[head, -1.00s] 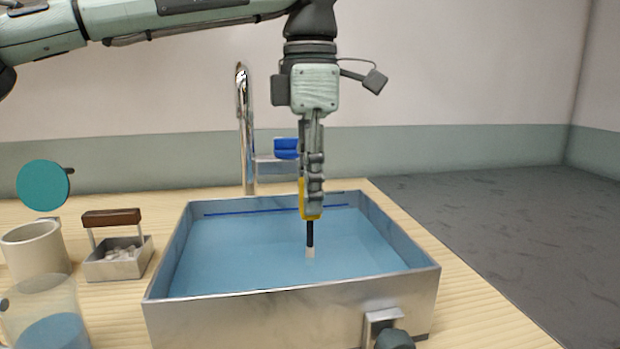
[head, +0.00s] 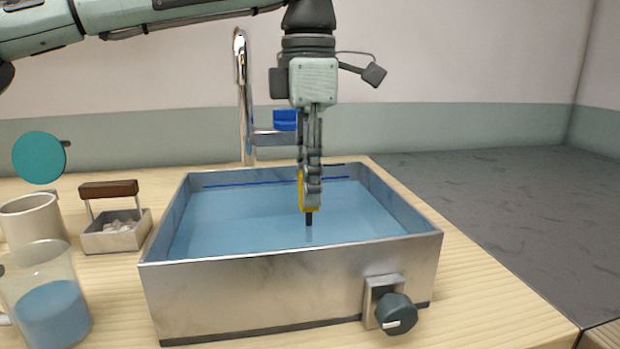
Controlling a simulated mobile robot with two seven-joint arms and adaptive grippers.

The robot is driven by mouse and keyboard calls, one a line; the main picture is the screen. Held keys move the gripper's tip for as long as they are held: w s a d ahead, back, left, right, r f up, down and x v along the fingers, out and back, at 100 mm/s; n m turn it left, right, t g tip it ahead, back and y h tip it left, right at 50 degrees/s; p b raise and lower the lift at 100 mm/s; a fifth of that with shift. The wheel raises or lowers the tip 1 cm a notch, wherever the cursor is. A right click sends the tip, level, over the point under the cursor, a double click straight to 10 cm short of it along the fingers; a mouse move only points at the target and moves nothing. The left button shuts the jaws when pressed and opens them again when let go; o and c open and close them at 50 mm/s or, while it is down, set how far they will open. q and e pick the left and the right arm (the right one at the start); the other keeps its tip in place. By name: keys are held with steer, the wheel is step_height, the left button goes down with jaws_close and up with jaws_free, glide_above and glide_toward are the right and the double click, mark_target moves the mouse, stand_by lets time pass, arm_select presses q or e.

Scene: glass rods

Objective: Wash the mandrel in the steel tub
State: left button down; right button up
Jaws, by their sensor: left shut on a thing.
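The steel tub (head: 250,290) stands on the wooden counter and holds blue water (head: 240,225). My left gripper (head: 309,205) points straight down over the middle of the tub. It is shut on the mandrel (head: 309,219), a dark rod held upright. A short dark length of it shows below the fingertips, and its lower end appears to be under the water surface. The pale tip is not visible now. My right gripper is not in view.
A chrome faucet (head: 242,100) with a blue handle stands behind the tub. A dark knob (head: 396,313) sticks out of the tub's front. At left are a beaker of blue liquid (head: 50,305), a beige cup (head: 30,222), a brown-handled metal box (head: 115,235) and a teal disc (head: 39,158).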

arm_select(q)
steer(key=shift+s+a+r+p, duration=0.1)
steer(key=shift+a+p, duration=0.4)
steer(key=shift+p, duration=0.05)
steer(key=shift+d, duration=0.55)
stand_by(0.6)
steer(key=shift+a, duration=2.45)
steer(key=shift+d+p, duration=0.8)
steer(key=shift+d, duration=1.7)
step_height(320, 180, up, 3)
steer(key=shift+f+p, duration=0.1)
steer(key=shift+p, duration=1.15)
step_height(320, 180, up, 2)
steer(key=shift+r+p, duration=0.2)
steer(key=shift+p, duration=0.2)
steer(key=shift+r, duration=2.8)
